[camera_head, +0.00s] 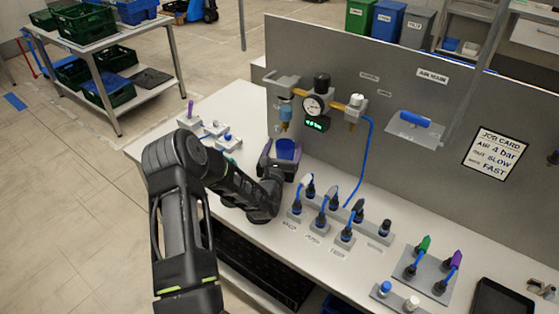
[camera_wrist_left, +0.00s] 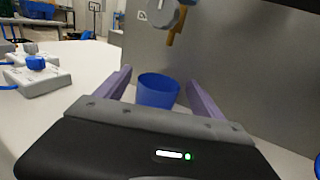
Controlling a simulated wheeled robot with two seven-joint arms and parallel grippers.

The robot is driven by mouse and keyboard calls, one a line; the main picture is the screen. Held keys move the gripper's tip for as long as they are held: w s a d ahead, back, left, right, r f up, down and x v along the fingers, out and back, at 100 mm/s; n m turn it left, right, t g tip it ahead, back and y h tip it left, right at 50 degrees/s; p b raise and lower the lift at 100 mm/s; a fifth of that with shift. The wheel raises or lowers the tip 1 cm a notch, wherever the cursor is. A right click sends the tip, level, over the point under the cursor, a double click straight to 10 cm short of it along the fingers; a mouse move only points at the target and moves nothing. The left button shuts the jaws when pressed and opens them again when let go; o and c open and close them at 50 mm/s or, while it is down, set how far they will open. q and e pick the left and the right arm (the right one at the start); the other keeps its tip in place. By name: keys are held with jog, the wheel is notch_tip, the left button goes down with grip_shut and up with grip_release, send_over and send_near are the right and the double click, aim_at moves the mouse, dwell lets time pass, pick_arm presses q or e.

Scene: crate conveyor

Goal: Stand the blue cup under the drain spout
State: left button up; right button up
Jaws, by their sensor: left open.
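The blue cup (camera_head: 285,148) stands upright on the white bench, close to the grey back panel. It also shows in the left wrist view (camera_wrist_left: 157,92). My left gripper (camera_head: 281,152) is open, with one finger on each side of the cup. In the left wrist view the fingers (camera_wrist_left: 160,90) look apart from the cup's sides. The drain spout (camera_head: 284,126) hangs below the filter on the panel, above the cup in the head view. In the left wrist view the brass-coloured spout (camera_wrist_left: 172,37) appears above and beyond the cup's right side. My right gripper is not in view.
A pressure gauge (camera_head: 313,105) and a blue hose (camera_head: 362,165) are right of the spout. Several plugs with cables (camera_head: 333,200) stand on the bench to the right. Grey blocks with knobs (camera_head: 213,130) lie left of the cup. A black tray (camera_head: 500,298) is at the far right.

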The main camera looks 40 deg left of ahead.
pick_arm(q)
jog(key=b+v, duration=0.1)
jog(key=v, duration=0.7)
jog(key=shift+a+f, duration=0.1)
jog(key=shift+f, duration=0.05)
jog(key=b+v, duration=0.2)
jog(key=shift+s+f+b, duration=0.2)
jog(key=shift+s+b, duration=0.1)
jog(key=shift+b, duration=0.05)
jog(key=shift+s+d+r+b, duration=0.2)
jog(key=shift+s+d+b, duration=0.15)
jog(key=shift+s, duration=0.1)
jog(key=shift+r, duration=0.1)
